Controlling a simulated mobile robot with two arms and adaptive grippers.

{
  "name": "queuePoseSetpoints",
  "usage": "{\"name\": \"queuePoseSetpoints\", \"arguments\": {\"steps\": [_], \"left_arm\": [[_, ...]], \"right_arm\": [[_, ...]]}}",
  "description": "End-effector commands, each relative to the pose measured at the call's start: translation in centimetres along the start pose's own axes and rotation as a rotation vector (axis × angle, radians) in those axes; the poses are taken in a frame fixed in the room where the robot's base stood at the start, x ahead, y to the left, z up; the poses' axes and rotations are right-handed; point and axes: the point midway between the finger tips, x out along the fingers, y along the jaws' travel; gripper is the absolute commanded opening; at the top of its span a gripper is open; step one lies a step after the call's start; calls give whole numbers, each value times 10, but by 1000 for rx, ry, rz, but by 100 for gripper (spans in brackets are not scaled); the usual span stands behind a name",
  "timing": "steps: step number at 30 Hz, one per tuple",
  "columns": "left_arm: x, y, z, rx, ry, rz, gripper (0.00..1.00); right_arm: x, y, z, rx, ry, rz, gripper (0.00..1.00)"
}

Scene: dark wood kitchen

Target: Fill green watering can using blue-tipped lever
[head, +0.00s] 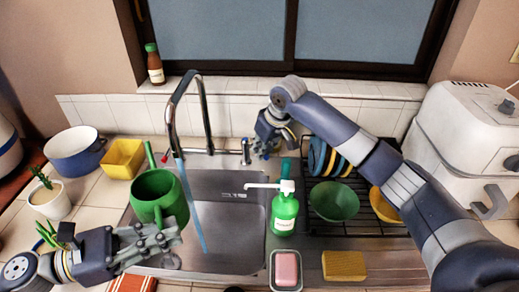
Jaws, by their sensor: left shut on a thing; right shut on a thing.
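The green watering can (152,188) is held over the left part of the sink by my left gripper (158,238), which is shut on it. The can looks roughly upright, with its opening facing up. A blue stream of water (195,208) runs from the chrome faucet (171,115) down along the can's right side; I cannot tell whether any enters the can. My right gripper (268,146) is shut at the tap handle (245,151) behind the sink. Small blue and red marks show there, and the fingers partly hide the lever.
A green soap dispenser (285,212) stands at the sink's right edge, near a pink soap (287,267) and a yellow sponge (344,265). A dish rack holds plates and a green bowl (334,201).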

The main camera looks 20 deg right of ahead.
Motion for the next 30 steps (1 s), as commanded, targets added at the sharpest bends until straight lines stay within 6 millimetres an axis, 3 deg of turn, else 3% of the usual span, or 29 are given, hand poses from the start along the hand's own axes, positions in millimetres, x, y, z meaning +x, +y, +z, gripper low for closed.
{"name": "queuePoseSetpoints", "arguments": {"steps": [13, 14, 16, 26, 30], "left_arm": [[0, 0, 0, 1, -1, 0, 0], [0, 0, 0, 1, -1, 0, 0], [0, 0, 0, 1, -1, 0, 0], [0, 0, 0, 1, -1, 0, 0], [0, 0, 0, 1, -1, 0, 0]], "right_arm": [[-1, 2, -1, -9, 3, -2, 0], [-1, 2, -1, -9, 3, -2, 16], [-1, 2, -1, -9, 3, -2, 32], [-1, 1, 0, -9, 2, -3, 32], [-11, 1, -1, -11, 5, -4, 32]]}}
